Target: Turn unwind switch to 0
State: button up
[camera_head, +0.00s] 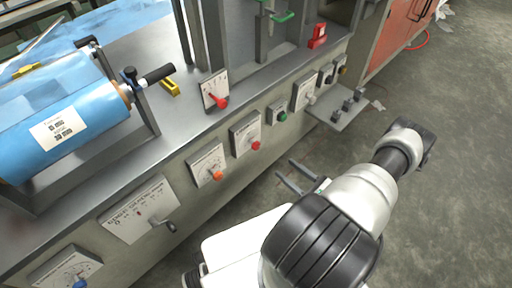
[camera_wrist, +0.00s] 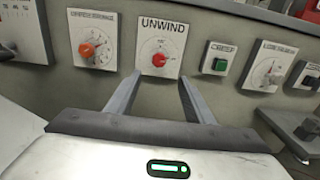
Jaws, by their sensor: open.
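The unwind switch is a red knob (camera_wrist: 159,60) on a white panel (camera_wrist: 176,27) labelled UNWIND in the wrist view. In the head view its red knob (camera_head: 256,145) sits on the front of the grey machine. The panel has a dial scale around the knob; the exact setting is too small to read. My gripper (camera_wrist: 156,82) is open and empty, its two fingers pointing toward the unwind panel with the knob between them in the picture. In the head view my gripper (camera_head: 286,174) is in front of the machine face, apart from the knob.
An orange knob (camera_wrist: 87,50) is left of the unwind panel, and a green button (camera_wrist: 219,64) is right of it. A grey ledge (camera_head: 340,112) with several small knobs juts out at the right. A blue film roll (camera_head: 90,115) lies on top.

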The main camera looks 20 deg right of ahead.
aim_at(258, 147)
jog(key=b+x, duration=0.2)
jog(key=x, duration=1.4)
jog(key=shift+w+a, duration=0.15)
jog(key=shift+w, duration=0.2)
jog(key=c, duration=1)
